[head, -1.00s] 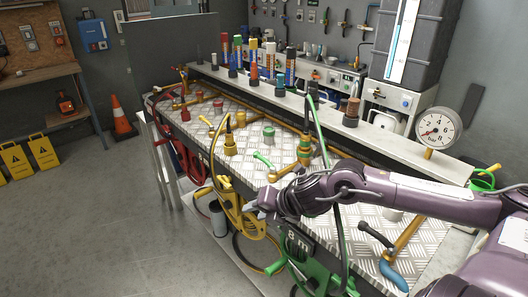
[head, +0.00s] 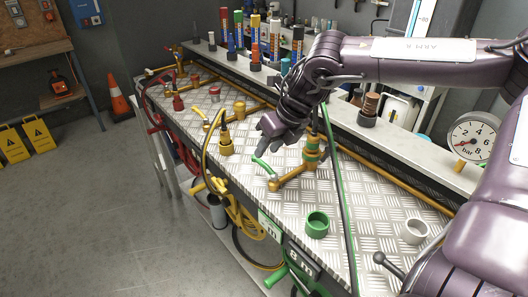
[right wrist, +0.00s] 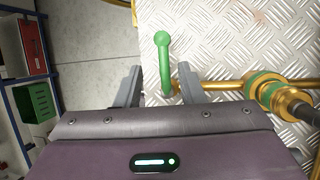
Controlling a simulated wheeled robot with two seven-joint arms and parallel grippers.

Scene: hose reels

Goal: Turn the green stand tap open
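The green stand tap is a brass fitting (head: 312,152) with green bands, standing on the checker-plate bench. A brass pipe runs from it toward the front left, where its green lever (head: 263,167) sits. My right gripper (head: 268,142) is just behind and above the lever in the head view. In the right wrist view, my right gripper (right wrist: 158,72) is open, its two grey fingers apart. The green lever (right wrist: 163,58) shows between them, nearer the right finger; I cannot tell whether it touches. The brass fitting (right wrist: 262,90) is to the right. My left gripper is not in view.
A yellow-banded tap (head: 225,140) stands to the left. A green cup (head: 317,224) and a white cup (head: 415,231) are in front. A dark hose (head: 337,190) rises beside the fitting. A pressure gauge (head: 472,138) stands at right. A shelf with several coloured tubes runs behind.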

